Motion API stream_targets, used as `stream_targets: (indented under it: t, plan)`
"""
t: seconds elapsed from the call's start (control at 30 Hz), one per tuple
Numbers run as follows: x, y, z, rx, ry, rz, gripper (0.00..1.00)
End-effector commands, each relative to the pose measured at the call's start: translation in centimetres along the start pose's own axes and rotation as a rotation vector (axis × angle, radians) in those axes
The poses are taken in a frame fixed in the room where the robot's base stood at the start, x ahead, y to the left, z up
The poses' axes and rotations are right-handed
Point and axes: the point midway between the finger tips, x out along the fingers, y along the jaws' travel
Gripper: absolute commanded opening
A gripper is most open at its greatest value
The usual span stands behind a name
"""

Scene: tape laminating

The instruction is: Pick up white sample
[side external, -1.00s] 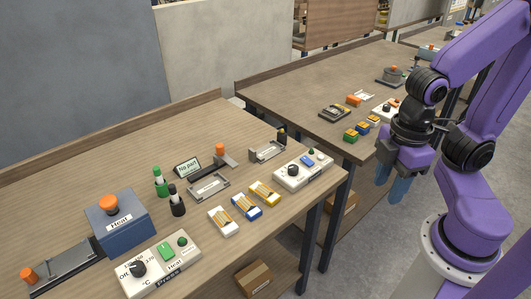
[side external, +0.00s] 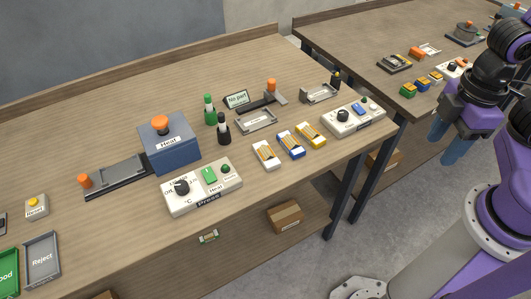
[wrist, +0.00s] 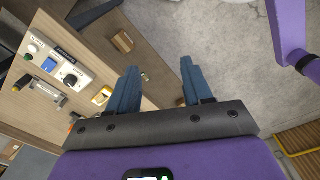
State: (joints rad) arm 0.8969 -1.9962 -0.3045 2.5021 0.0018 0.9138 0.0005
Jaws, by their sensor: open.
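The white sample (side external: 266,155) lies on the near table, leftmost in a row of three. The blue sample (side external: 291,144) and the yellow sample (side external: 311,134) lie to its right. My gripper (side external: 447,147) hangs off the right side of this table, well apart from the samples. In the wrist view one yellowish sample (wrist: 102,96) shows at the table edge; I cannot make out the white one there.
A control box with a knob (side external: 353,117) stands right of the samples, and a heat control box (side external: 202,187) stands left. Behind are a blue heater (side external: 170,146), bottles (side external: 223,129) and a metal fixture (side external: 256,120). A reject tray (side external: 42,259) sits far left.

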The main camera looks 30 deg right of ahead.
Motion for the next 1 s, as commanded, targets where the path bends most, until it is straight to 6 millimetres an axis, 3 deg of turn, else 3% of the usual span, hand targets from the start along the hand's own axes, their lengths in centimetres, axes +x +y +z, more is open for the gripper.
stream_targets:
  t: [0.07,0.33,0.47,0.67,1.0]
  plan:
    - [0.0,0.0,0.0,0.0,0.0,0.0,0.72]
    - [0.0,0.0,-0.1,-0.003,0.0,0.0,0.72]
    - [-0.3,0.4,-1.4,-0.065,-0.002,0.0,0.72]
    - [-1.2,2.4,-7.0,-0.353,-0.008,0.001,0.72]
    - [-1.5,7.4,-17.9,-0.95,-0.018,-0.005,0.72]
